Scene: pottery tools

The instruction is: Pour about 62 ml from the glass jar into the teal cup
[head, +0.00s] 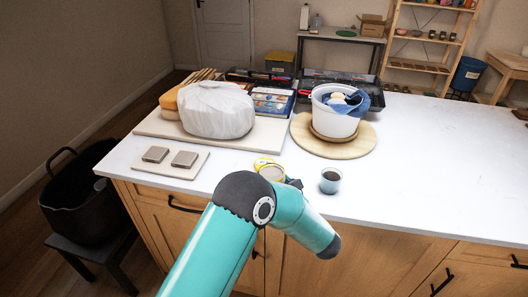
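A small pale teal cup (330,181) stands upright on the white worktop near its front edge, right of the arm's elbow. Its inside looks dark; I cannot tell whether that is liquid or shadow. I cannot make out a glass jar; the arm covers part of the front edge and could hide it. One of my teal arms rises from the bottom and bends in front of the counter. No gripper fingers show clearly. A yellow, white and dark item (268,168) is partly hidden behind the elbow, and I cannot tell what it is.
A wrapped clay block (216,110) sits on a board at the left. Two grey blocks lie on a smaller board (190,171). A white bucket (333,121) with a blue cloth stands on a round wooden board (360,147). The worktop at right (450,170) is clear.

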